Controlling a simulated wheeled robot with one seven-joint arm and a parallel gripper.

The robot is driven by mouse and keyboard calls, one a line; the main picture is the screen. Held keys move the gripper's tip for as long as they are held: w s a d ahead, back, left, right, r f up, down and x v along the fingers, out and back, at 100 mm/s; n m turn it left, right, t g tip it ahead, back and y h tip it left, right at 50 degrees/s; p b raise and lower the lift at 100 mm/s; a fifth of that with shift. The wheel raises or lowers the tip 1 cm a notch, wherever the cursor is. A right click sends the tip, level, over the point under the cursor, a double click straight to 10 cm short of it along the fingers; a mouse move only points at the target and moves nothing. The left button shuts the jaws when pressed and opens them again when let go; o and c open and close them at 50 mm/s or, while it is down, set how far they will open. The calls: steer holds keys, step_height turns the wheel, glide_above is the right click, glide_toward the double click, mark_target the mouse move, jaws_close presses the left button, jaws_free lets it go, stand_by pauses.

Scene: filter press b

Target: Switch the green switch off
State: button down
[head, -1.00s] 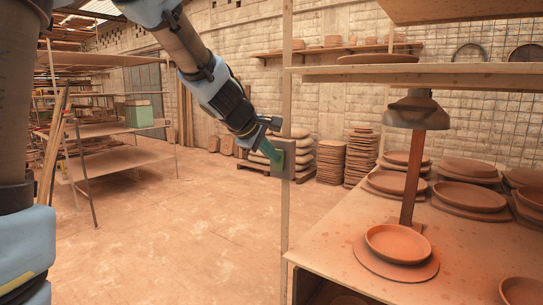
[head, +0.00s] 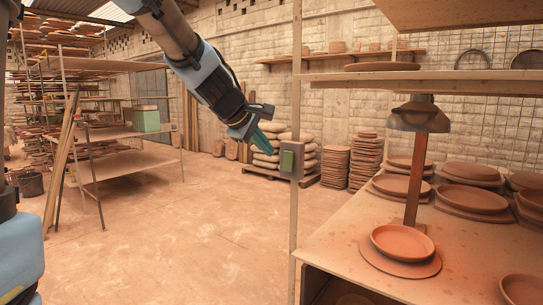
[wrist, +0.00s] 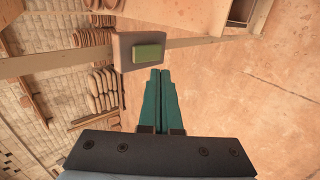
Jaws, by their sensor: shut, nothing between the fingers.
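The green switch (head: 287,160) is a green rocker on a grey-brown box fixed to a thin upright post of the shelf. It also shows in the wrist view (wrist: 148,52), just beyond the fingertips. My gripper (head: 270,149) has teal fingers and is shut and empty. It is a little to the left of the switch in the head view, with a small gap between them. In the wrist view the fingers (wrist: 160,72) lie together and point toward the box's lower edge. I cannot tell from the rocker's face which way it is set.
The wooden shelf (head: 390,225) at right holds clay plates and a lamp (head: 420,114) on a stand. The post (head: 295,225) runs up its front corner. Stacked sacks (head: 285,155) stand behind the switch. The floor (head: 190,230) at left is clear up to the rack.

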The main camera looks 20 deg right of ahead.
steer(key=v, duration=0.5)
steer(key=shift+s+a+r+b, duration=0.1)
steer(key=shift+a+r+b, duration=0.05)
steer(key=shift+r+b, duration=0.15)
steer(key=shift+f+b, duration=0.15)
steer(key=shift+b, duration=0.15)
steer(key=b, duration=0.2)
steer(key=f+b, duration=0.1)
steer(key=b, duration=0.2)
steer(key=shift+w+a+f, duration=0.2)
steer(key=shift+w+a, duration=0.05)
steer(key=shift+a, duration=0.05)
steer(key=shift+b, duration=0.45)
steer(key=shift+d+y, duration=0.1)
steer(key=shift+y, duration=0.2)
